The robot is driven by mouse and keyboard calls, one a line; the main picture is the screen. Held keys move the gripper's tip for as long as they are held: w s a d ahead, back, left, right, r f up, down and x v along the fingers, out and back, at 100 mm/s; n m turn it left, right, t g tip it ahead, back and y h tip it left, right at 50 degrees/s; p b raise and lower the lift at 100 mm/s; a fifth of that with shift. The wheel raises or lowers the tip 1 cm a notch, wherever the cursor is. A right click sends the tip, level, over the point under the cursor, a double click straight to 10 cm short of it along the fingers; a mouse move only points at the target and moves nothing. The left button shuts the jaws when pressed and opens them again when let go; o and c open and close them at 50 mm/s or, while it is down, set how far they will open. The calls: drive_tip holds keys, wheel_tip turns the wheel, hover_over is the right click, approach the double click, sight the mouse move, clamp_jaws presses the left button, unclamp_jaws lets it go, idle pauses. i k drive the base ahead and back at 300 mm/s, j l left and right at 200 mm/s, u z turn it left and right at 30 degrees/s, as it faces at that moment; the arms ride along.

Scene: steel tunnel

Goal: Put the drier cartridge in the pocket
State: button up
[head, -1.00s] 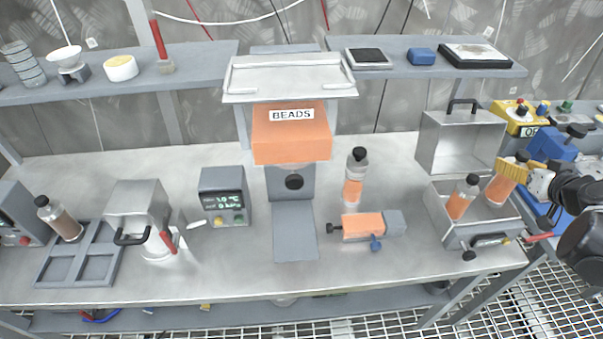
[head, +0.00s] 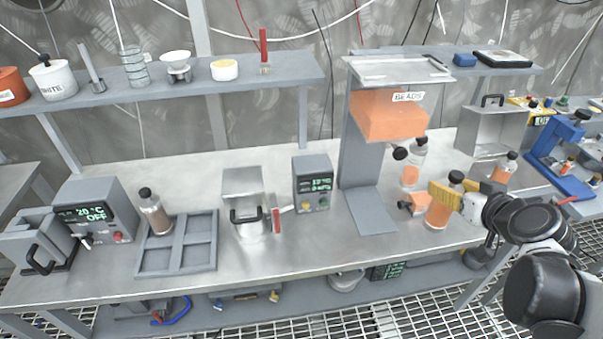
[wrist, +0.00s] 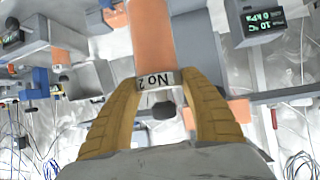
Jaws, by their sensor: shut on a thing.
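My gripper (head: 444,194) is shut on a clear drier cartridge (head: 438,212) with orange beads and a black cap. It holds the cartridge nearly upright above the front right of the bench. In the wrist view the cartridge (wrist: 153,45) is between the yellow fingers (wrist: 160,100), with a "No 2" label facing the camera. A grey tray (head: 181,262) divided into pockets lies at left on the bench. A cartridge with brownish contents (head: 153,212) leans in its back left pocket. The other pockets look empty.
An orange BEADS hopper (head: 390,117) on a grey stand, a display box (head: 312,184) and a lidded steel pot (head: 243,205) stand between gripper and tray. Another orange cartridge (head: 411,165) stands behind the gripper. An oven-like box (head: 98,210) is left of the tray.

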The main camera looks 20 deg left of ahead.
sight(201, 225)
drive_tip(key=k+j, duration=0.15)
drive_tip(key=j, duration=0.25)
drive_tip(key=k+j+z, duration=0.1)
drive_tip(key=j, duration=0.3)
drive_tip(key=k+j, duration=0.15)
drive_tip(key=j, duration=0.2)
drive_tip(key=k+j+z, duration=0.1)
drive_tip(key=j, duration=0.3)
drive_tip(key=k+j, duration=0.25)
drive_tip(key=k+j+z, duration=0.1)
drive_tip(key=j, duration=0.4)
drive_tip(key=k+j, duration=0.25)
drive_tip(key=j, duration=0.1)
